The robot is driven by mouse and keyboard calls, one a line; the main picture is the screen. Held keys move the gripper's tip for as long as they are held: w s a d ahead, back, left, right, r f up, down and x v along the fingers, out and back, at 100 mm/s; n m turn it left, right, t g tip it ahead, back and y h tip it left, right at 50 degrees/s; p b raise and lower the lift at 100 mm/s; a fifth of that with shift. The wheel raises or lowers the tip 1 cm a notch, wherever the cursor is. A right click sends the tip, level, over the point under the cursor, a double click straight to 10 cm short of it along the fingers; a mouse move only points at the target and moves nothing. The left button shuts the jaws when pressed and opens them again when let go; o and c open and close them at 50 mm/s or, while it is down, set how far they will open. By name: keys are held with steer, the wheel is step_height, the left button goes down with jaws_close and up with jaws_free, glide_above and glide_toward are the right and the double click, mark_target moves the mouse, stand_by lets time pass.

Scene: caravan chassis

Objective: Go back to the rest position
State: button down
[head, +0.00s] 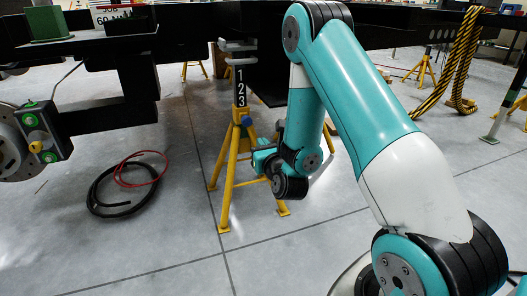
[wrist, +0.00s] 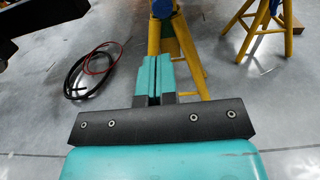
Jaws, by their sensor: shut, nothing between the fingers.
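My gripper (wrist: 153,80) shows in the wrist view with its two teal fingers together and nothing between them. It points toward the yellow legs of a stand. In the head view my arm is folded, and its wrist end hangs low in front of the yellow axle stand (head: 229,167). The stand's dark post carries the numbers 1, 2 and 3 and stands under the chassis frame. In the wrist view the stand (wrist: 189,62) is just beyond the fingers; I cannot tell the exact gap.
A black hose (head: 94,197) and a red cable (head: 119,178) lie coiled on the grey floor at left. The dark chassis beam (head: 200,20) runs overhead. A brake hub (head: 36,140) sits at far left. Black-and-yellow rope (head: 460,70) hangs at right. Front floor is clear.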

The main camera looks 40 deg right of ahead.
steer(key=shift+s+a, duration=0.1)
steer(key=shift+s, duration=0.25)
stand_by(0.3)
steer(key=s+a+r+n+g+y+p, duration=0.2)
steer(key=a+r+n+g+y+p, duration=0.5)
steer(key=a+r+n, duration=0.85)
steer(key=s+a+r+n+g+y+p, duration=0.1)
steer(key=s+a+r+n+g+p, duration=0.3)
steer(key=s+n, duration=0.5)
steer(key=s+a+r+n+g+y+p, duration=0.1)
steer(key=s+a+r+n+g+p, duration=0.15)
steer(key=s+r+n, duration=0.65)
steer(key=s+a+r+n+g+y+p, duration=0.15)
steer(key=s+n+g+p, duration=0.25)
steer(key=s+n, duration=0.55)
step_height(320, 180, up, 38)
steer(key=w+n+h+p, duration=0.1)
steer(key=n+p, duration=0.2)
steer(key=p, duration=3.4)
steer(key=shift+p, duration=0.3)
